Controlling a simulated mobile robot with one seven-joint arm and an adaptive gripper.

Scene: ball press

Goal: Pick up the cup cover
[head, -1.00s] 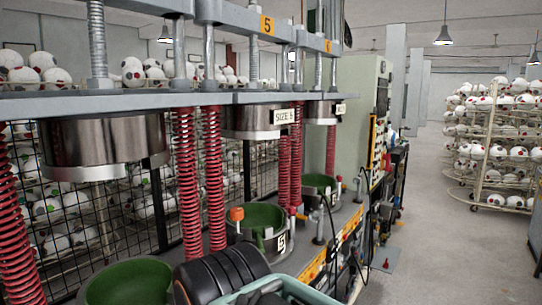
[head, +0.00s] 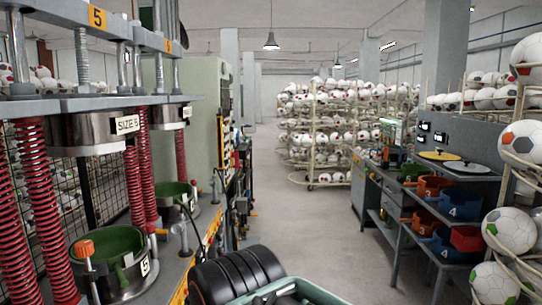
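I cannot tell for certain which thing is the cup cover. In the head view, a flat yellow disc (head: 440,156) and a flat pale disc (head: 467,167) lie on the workbench (head: 487,178) at the right. At the left, a press cup (head: 118,262) with a green lining stands open on the press bed, with an orange knob (head: 84,248) beside it. A second green-lined cup (head: 174,200) stands farther back. Metal press heads (head: 80,132) hang above the cups. I cannot make out my gripper in this view.
An aisle of bare floor (head: 300,215) runs ahead between the press line and the bench. Orange and blue bins (head: 425,222) sit on shelves under the bench top. Racks of balls (head: 320,135) stand at the back, and a ball rack (head: 510,232) is close at right.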

